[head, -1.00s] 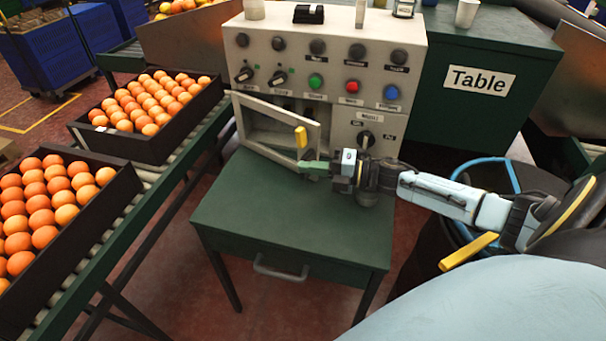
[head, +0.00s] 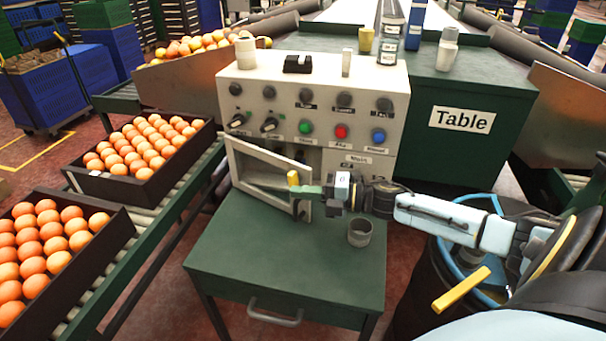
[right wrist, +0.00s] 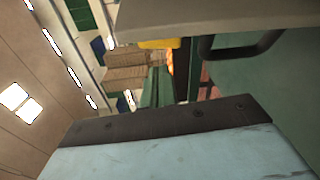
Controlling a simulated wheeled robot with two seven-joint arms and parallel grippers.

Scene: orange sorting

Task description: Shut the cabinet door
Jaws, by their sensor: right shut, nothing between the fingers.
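The cabinet door (head: 262,173) is a pale panel low on the left of the beige control box (head: 330,112). It stands partly open, its right edge swung out over the green table. A yellow handle (head: 293,178) is on the door near that edge. My right gripper (head: 302,191), with green fingers, is shut and empty at the door's outer edge, just below the handle. I cannot tell whether it touches the door. In the right wrist view a yellow piece (right wrist: 160,43) shows under a pale panel. My left gripper is not in view.
A grey cup (head: 360,232) stands on the green table (head: 290,262), just below my right wrist. Crates of oranges (head: 50,245) sit on rollers at the left. Bottles and cups stand on the box and the green counter behind. The table's front is clear.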

